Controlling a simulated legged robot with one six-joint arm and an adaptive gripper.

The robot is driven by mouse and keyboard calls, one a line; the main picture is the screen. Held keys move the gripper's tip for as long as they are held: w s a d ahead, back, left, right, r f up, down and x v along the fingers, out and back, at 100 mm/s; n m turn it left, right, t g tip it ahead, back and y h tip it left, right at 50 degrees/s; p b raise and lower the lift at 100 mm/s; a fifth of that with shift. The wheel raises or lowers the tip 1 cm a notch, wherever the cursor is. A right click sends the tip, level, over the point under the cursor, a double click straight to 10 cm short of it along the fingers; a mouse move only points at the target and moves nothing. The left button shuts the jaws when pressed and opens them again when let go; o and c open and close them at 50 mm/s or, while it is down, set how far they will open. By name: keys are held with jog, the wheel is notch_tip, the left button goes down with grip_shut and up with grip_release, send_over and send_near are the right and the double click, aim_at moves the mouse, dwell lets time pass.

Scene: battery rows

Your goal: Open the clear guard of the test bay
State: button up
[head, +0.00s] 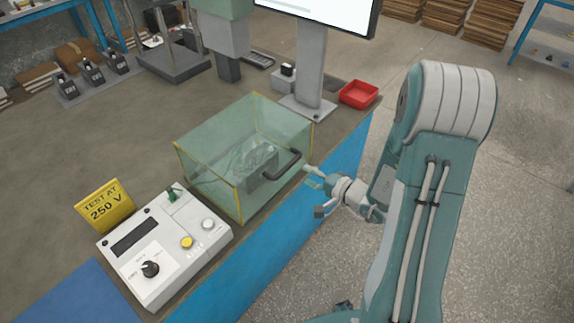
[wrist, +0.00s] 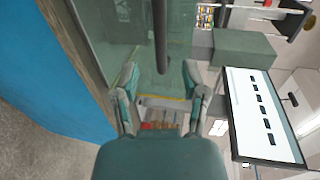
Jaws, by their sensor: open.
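The clear guard (head: 210,160) is a greenish see-through box with yellow edges, standing down on the bench beside the test unit. A grey block (head: 258,165) shows inside it. A dark bar handle (head: 287,168) sticks out from its front face. My gripper (head: 313,188) is open and empty, just off the handle at the bench's front edge. In the wrist view, the dark handle (wrist: 160,35) runs between the two spread fingers of my gripper (wrist: 160,70), with gaps on both sides. The guard panel (wrist: 115,45) lies behind it. I cannot tell whether anything touches.
A white test unit (head: 165,250) with knobs and a yellow "TEST AT 250 V" sign (head: 105,205) stand left of the guard. A red tray (head: 358,94) and a monitor stand (head: 309,70) are behind it. The floor (head: 520,180) to the right is clear.

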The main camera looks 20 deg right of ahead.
aim_at(290, 164)
jog(key=x, duration=0.7)
jog(key=shift+w+d+f, duration=0.1)
jog(key=shift+w+d, duration=0.05)
jog(key=shift+w, duration=0.25)
jog(key=shift+w+a, duration=0.15)
jog(key=shift+a, duration=0.2)
grip_shut()
